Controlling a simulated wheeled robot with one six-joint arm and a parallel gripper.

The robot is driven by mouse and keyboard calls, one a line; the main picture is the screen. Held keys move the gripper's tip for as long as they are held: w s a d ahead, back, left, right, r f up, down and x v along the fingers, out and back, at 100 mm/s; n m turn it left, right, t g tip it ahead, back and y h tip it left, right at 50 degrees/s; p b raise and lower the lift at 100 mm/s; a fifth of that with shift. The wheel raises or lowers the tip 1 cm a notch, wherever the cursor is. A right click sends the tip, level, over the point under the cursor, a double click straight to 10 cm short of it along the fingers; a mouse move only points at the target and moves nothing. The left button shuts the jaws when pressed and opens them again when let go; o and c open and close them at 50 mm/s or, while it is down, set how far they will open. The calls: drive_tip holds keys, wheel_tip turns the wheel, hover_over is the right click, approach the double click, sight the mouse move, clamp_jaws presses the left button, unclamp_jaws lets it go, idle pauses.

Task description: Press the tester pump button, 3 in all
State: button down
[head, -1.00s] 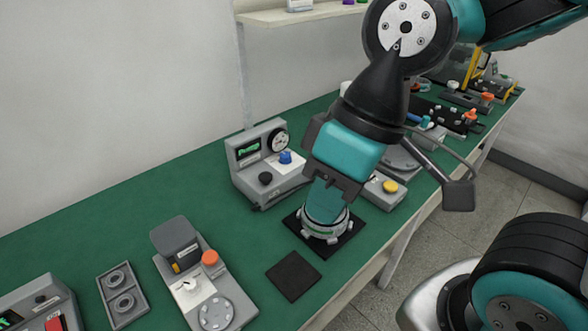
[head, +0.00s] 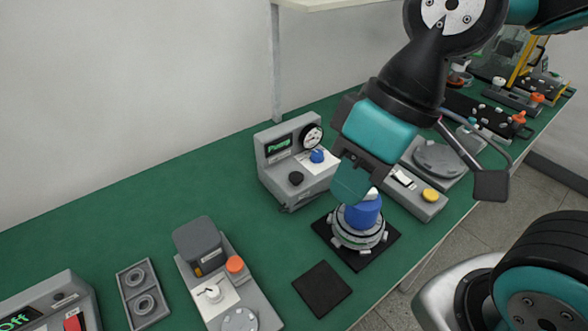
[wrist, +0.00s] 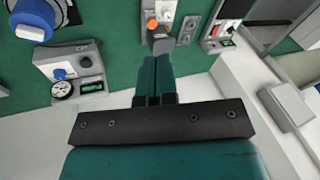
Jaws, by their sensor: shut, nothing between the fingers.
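The grey tester (head: 277,182) stands at the back of the bench, with a lit green display, a round gauge (head: 312,137), a blue button (head: 317,156) and a black knob (head: 296,178). In the wrist view the tester (wrist: 75,70) is upside down at the left, and its blue button shows too (wrist: 58,73). I cannot tell from its label which control is the pump button. My gripper (head: 350,196) is shut and empty, in front of and right of the tester, near the blue-topped hub motor (head: 358,236). Its fingertips (wrist: 156,60) show together in the wrist view.
The hub motor sits on a black pad near the front edge, with an empty dark pad (head: 321,289) left of it. A fixture with an orange button (head: 235,264) stands at the front left. A unit with a yellow button (head: 430,195) stands at the right.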

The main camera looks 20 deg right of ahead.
drive_tip(key=m+t+p, duration=0.2)
drive_tip(key=m+t, duration=0.6)
drive_tip(key=m, duration=2)
hover_over(295, 177)
wheel_tip(295, 177, down, 17)
drive_tip(key=shift+r, duration=0.2)
drive_tip(key=shift+f, duration=0.1)
wheel_tip(295, 177, down, 9)
drive_tip(key=b, duration=0.7)
drive_tip(key=shift+r, duration=0.2)
drive_tip(key=shift+f+b, duration=0.15)
drive_tip(key=shift+b, duration=0.15)
